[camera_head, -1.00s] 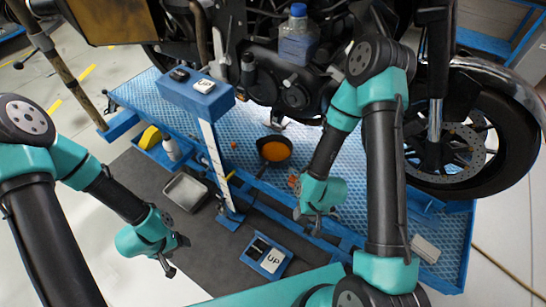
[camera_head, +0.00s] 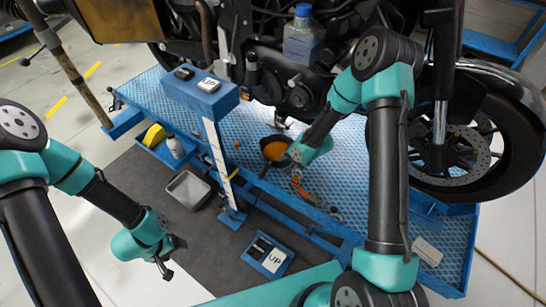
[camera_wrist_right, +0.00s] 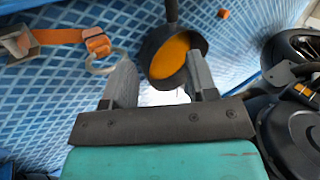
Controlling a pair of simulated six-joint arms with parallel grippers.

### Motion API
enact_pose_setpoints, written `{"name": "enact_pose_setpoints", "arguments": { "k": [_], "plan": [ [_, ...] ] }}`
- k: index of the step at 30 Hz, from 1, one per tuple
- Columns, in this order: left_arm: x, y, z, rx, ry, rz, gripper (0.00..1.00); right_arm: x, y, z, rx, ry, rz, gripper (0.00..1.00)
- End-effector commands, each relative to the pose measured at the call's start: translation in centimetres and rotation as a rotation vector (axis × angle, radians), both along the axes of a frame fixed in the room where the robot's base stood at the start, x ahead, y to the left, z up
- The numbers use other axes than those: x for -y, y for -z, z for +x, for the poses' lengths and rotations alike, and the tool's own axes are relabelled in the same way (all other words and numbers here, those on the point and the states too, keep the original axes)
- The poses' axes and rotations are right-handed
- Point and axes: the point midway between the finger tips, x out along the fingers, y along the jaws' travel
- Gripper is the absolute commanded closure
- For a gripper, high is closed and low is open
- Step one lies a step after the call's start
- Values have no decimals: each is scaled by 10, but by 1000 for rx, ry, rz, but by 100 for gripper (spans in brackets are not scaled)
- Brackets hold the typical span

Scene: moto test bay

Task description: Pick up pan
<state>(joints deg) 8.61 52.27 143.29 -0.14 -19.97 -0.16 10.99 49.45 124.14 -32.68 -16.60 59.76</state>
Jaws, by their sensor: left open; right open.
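The dark pan (camera_head: 268,144) sits on the blue textured platform and has orange contents (camera_head: 275,150). In the right wrist view the pan (camera_wrist_right: 151,62) lies just beyond and between the fingers, with its handle (camera_wrist_right: 171,10) pointing up and away. My right gripper (camera_head: 291,160) is open beside the pan in the head view; its open fingers show in the right wrist view (camera_wrist_right: 162,82). I cannot tell whether they touch the pan. My left gripper (camera_head: 172,258) is open and empty above the dark floor mat at the left, far from the pan.
An orange strap with a metal ring (camera_wrist_right: 98,42) lies on the platform (camera_head: 235,125) near the pan. The motorcycle's engine (camera_head: 295,92) is close behind. A blue post with a box top (camera_head: 200,92) stands left of the pan. A grey tray (camera_head: 188,189) is on the mat.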

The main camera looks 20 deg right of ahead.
Motion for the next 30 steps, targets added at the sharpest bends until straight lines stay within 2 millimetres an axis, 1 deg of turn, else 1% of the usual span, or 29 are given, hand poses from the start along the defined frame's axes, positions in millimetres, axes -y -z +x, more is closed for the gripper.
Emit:
{"name": "enact_pose_setpoints", "arguments": {
  "k": [1,4,13,17,22,30],
  "plan": [
    [0,0,0,0,0,0,32,2,-3,8,3,19,8,47],
    [0,0,0,0,0,0,32,4,-6,15,3,41,18,47],
    [0,0,0,0,0,0,32,4,-6,16,1,45,21,47],
    [0,0,0,0,0,0,32,2,-2,17,0,44,21,47],
    [0,0,0,0,0,0,32,-6,13,24,0,42,21,47],
    [0,0,0,0,0,0,32,-22,46,40,-1,43,21,47]
  ]
}}
